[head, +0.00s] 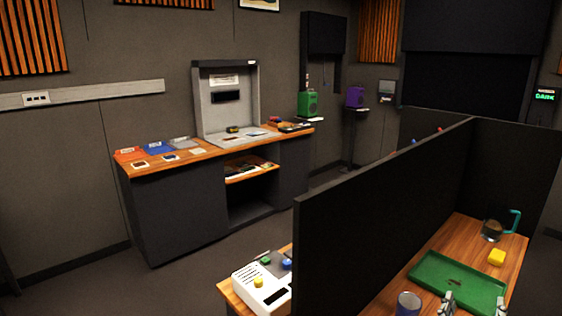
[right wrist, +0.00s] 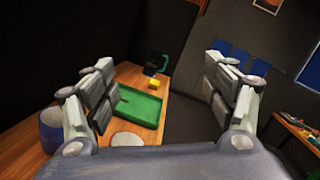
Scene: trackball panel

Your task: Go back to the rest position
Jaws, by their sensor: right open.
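My right gripper (head: 474,305) shows at the bottom right of the head view, above the near part of the wooden desk. It is open and empty. In the right wrist view its two fingers (right wrist: 162,95) stand wide apart with nothing between them. A green tray (head: 455,283) lies on the desk by the gripper, and it also shows between the fingers in the right wrist view (right wrist: 140,108). My left gripper is in neither view.
The tall black partition (head: 375,195) runs along the desk's left side. A yellow block (head: 497,257), a glass jug (head: 491,230) with a teal handle and a dark blue cup (head: 407,303) stand around the tray. Open floor lies before the far counter (head: 215,152).

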